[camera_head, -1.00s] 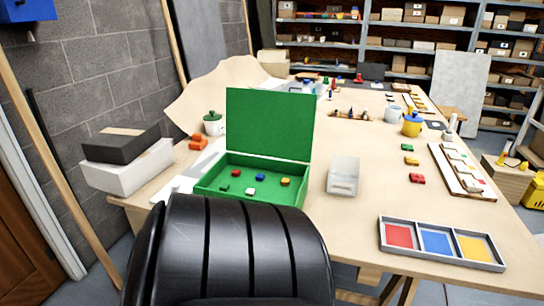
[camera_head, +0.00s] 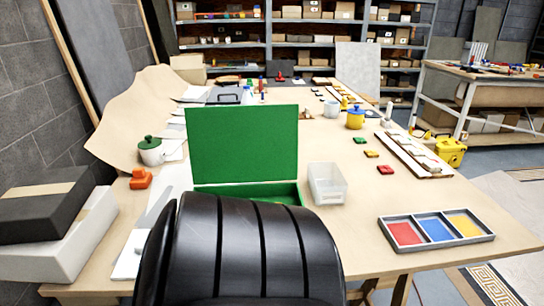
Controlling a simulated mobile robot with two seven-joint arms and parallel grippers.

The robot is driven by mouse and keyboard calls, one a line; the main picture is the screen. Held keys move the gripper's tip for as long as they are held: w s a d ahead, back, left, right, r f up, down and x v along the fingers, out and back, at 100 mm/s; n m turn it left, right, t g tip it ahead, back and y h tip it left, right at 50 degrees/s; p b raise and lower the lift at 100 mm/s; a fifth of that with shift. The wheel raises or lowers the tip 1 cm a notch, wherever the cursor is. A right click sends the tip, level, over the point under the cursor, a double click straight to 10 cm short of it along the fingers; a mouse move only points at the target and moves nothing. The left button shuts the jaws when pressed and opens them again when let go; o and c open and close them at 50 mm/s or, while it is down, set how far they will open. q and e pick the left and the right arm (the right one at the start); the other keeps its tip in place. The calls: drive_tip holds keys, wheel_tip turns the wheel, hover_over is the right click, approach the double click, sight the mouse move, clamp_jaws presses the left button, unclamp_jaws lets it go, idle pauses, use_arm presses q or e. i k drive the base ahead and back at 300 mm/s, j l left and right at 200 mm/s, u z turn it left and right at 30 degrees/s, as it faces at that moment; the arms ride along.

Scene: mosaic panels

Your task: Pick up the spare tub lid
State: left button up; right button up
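I cannot make out a loose spare tub lid in this view. A white tub (camera_head: 151,156) with a green lid (camera_head: 150,141) stands at the left of the table. A yellow tub (camera_head: 355,121) with a blue lid (camera_head: 356,109) stands further back, right of the middle. Both lids sit on their tubs. A green box with a raised lid (camera_head: 243,143) stands in front of me, and my own black arm part hides most of its inside. Neither of my grippers is in view.
A clear bin (camera_head: 327,184) and a grey tray (camera_head: 436,229) with red, blue and yellow compartments are on the table (camera_head: 345,240). A black box (camera_head: 45,203) lies on a white box (camera_head: 62,247) at left. A second bench stands at back right.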

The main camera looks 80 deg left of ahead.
sight(127, 267)
drive_tip(key=k+j, duration=0.55)
drive_tip(key=k, duration=0.15)
drive_tip(key=k+j, duration=0.5)
drive_tip(key=k, duration=0.2)
